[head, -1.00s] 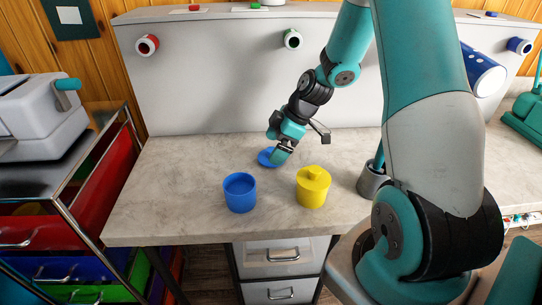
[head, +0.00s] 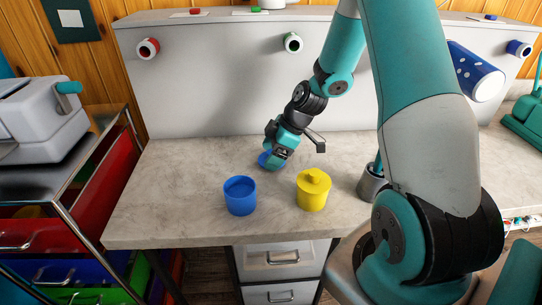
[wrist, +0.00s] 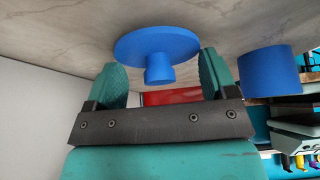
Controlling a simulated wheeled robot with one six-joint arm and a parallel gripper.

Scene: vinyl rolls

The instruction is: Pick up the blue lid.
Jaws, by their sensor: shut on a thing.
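The blue lid (head: 265,161) is a flat disc with a round knob, at the middle of the counter behind the pots. My gripper (head: 273,158) is over it and hides part of it. In the wrist view the lid's knob (wrist: 159,75) is between the two fingers of my gripper (wrist: 165,78), which is shut on the lid. I cannot tell whether the lid touches the counter. An open blue pot (head: 240,197) stands in front and to the left of the lid; it also shows in the wrist view (wrist: 268,73).
A yellow pot with a knobbed lid (head: 313,190) stands to the right of the blue pot. A grey cup (head: 371,185) stands further right, near my arm. The counter (head: 180,180) is bare on the left. A grey panel (head: 210,90) rises behind it.

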